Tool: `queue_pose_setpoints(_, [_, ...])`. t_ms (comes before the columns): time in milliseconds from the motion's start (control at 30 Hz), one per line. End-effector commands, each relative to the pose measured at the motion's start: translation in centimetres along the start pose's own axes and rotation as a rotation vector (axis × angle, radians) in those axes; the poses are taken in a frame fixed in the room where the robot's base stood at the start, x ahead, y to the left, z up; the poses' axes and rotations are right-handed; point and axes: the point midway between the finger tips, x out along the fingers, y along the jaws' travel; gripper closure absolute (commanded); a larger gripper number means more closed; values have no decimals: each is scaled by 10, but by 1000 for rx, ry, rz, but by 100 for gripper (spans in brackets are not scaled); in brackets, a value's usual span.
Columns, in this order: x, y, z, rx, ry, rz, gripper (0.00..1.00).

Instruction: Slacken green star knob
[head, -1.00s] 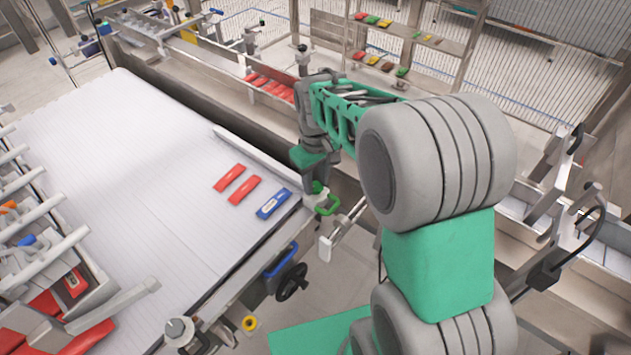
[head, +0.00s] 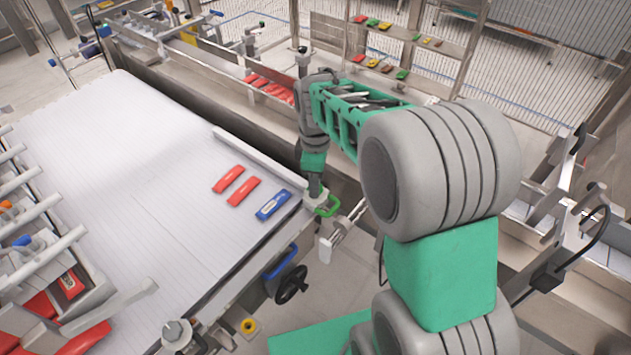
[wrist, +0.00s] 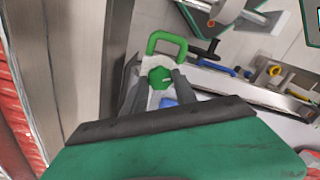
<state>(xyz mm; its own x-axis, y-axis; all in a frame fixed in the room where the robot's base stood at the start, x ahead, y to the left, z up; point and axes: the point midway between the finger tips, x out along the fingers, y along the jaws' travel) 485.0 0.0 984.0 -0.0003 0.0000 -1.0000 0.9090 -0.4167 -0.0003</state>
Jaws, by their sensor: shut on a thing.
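The green star knob (wrist: 160,77) shows in the wrist view between the two dark fingers of my gripper (wrist: 158,84). My gripper is shut on the knob. A green loop handle (wrist: 166,38) stands just beyond the knob in the wrist view. In the head view my gripper (head: 316,192) reaches down at the right corner of the white table, and the green loop handle (head: 329,208) shows beside it. The knob itself is hidden by my gripper in the head view.
The white table (head: 130,170) carries two red packs (head: 243,190) and a blue pack (head: 273,205) near this corner. A black handwheel (head: 291,284) sits below its edge. A low rail (head: 255,165) runs along the table's far edge.

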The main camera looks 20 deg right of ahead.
Motion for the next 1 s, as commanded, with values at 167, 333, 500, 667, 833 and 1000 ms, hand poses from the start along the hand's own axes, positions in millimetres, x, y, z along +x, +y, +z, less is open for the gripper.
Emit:
queue_pose_setpoints(167, [-1, 0, 0, -25, 1, 2, 100])
queue_pose_setpoints(333, [-1, 0, 0, -29, 1, 2, 100])
queue_pose_setpoints(500, [-1, 0, 0, -28, 1, 2, 100])
queue_pose_setpoints(667, [-1, 0, 0, -28, 1, 1, 57])
queue_pose_setpoints(833, [0, 0, 0, -27, 1, 1, 45])
queue_pose_setpoints(1000, [0, 0, 0, -26, 0, 0, 45])
